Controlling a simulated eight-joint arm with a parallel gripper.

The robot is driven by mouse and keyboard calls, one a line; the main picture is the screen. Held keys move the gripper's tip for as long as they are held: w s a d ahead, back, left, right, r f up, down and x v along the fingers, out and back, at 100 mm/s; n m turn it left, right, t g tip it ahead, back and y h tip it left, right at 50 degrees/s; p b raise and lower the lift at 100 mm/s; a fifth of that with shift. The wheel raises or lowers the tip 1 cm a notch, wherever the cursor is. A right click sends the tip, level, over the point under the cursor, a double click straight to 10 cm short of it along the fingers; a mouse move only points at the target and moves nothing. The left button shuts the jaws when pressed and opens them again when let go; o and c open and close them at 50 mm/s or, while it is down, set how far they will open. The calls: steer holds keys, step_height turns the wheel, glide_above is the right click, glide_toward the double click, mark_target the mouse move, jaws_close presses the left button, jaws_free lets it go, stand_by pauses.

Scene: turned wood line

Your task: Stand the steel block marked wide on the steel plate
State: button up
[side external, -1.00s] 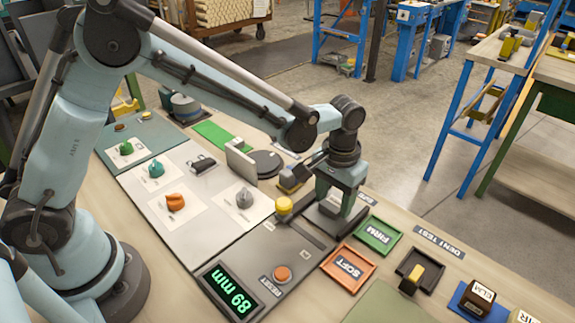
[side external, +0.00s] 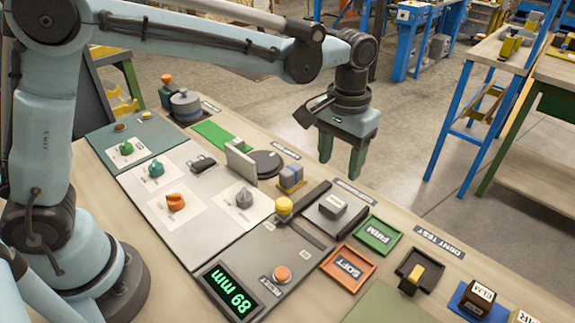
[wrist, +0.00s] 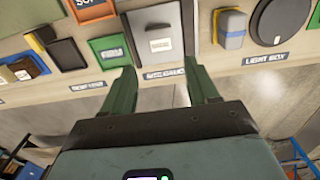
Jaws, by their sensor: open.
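A small grey steel block (side external: 332,206) rests on the grey steel plate (side external: 313,216). In the wrist view the block (wrist: 160,45) shows a pale face with small dark lettering that I cannot read, and the plate (wrist: 146,21) lies around it. My gripper (side external: 341,163) is open and empty, raised above the table's far edge and apart from the block. In the wrist view my gripper's fingers (wrist: 160,72) are spread wide with nothing between them.
A dark bar and a yellow knob (side external: 284,205) stand left of the plate. A yellow-and-grey block (side external: 291,178) is behind it. The green FIRM tray (side external: 378,234) and orange SOFT tray (side external: 348,268) lie to the right. The display (side external: 229,290) reads 89 mm.

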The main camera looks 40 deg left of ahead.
steer(key=s+a+r+t, duration=0.3)
steer(key=s+a+r, duration=0.25)
steer(key=a, duration=0.35)
steer(key=s+a+f+t, duration=0.3)
steer(key=s+a+t, duration=0.1)
steer(key=s+a, duration=0.3)
steer(key=shift+s+f, duration=0.25)
steer(key=shift+s, duration=0.1)
steer(key=shift+a, duration=0.1)
